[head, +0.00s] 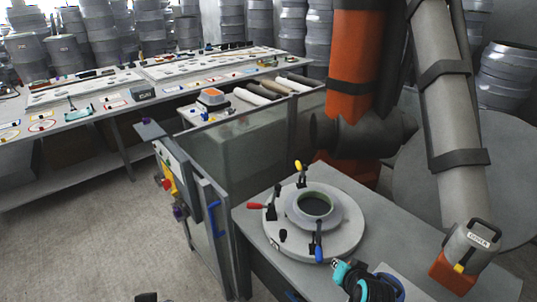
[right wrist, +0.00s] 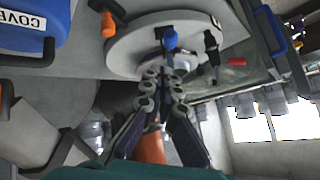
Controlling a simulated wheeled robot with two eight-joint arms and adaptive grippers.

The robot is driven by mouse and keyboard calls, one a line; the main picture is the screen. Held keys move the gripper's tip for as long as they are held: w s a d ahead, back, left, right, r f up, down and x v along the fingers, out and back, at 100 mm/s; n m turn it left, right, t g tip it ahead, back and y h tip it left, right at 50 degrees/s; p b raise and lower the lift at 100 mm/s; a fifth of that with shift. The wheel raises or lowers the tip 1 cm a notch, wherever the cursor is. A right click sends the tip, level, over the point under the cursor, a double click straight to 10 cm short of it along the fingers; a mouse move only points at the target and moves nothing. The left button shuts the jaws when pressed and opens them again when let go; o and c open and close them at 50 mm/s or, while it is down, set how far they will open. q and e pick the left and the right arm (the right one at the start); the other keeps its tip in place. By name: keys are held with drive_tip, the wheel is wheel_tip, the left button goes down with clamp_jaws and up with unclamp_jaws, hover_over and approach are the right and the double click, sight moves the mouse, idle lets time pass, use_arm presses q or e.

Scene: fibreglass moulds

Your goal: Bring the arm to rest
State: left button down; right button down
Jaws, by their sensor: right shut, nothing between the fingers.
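My right gripper (head: 340,268) is at the bottom of the head view, just in front of the round grey mould (head: 345,235) on the bench. In the right wrist view its two dark fingers (right wrist: 163,78) come together, shut and empty. The mould has a dark central opening and clamp handles in red, blue and yellow. In the right wrist view the mould (right wrist: 130,45) lies beyond the fingertips; I see no clear contact.
A grey duct ends in a labelled grey and orange head (head: 465,255) at the right. An orange column (head: 355,65) stands behind the mould. A glass-sided partition (head: 245,145) stands left of the bench. A long table (head: 125,100) with tools is at the back left. Floor at left is clear.

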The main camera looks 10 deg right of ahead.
drive_tip(key=s+a+f+n+g+y+b, duration=0.1)
drive_tip(key=s+a+n+g+b, duration=0.1)
drive_tip(key=s+a+n+b, duration=0.4)
drive_tip(key=s+a+b, duration=0.1)
drive_tip(key=s+a, duration=0.1)
drive_tip(key=a, duration=0.2)
drive_tip(key=shift+n+b, duration=0.35)
drive_tip(key=shift+n, duration=0.05)
